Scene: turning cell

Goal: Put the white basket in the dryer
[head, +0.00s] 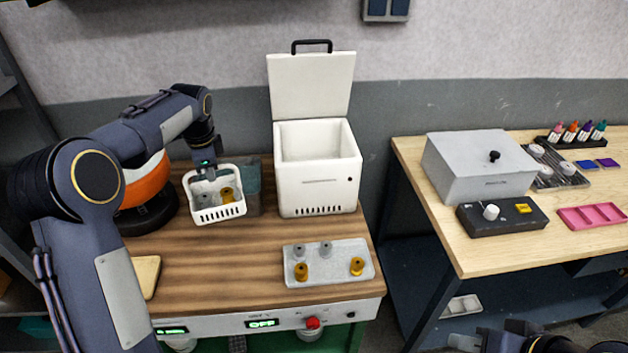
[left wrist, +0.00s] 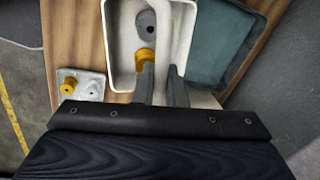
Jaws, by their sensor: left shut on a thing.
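The white basket (head: 219,212) is on the left of the bench, with slotted sides. Grey and ochre pieces lie in it, and it also shows in the left wrist view (left wrist: 188,40). I cannot tell for sure whether the basket is clear of the bench top. The white dryer (head: 318,197) stands to its right with its lid (head: 311,86) raised and its chamber open at the top. Of my right arm only dark parts show at the bottom right; its fingertips are not clear.
A pale tray (head: 328,277) with several grey and ochre pieces lies in front of the dryer. An orange and black round thing (head: 150,190) is behind my left arm. A second table (head: 500,253) with a grey box stands right.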

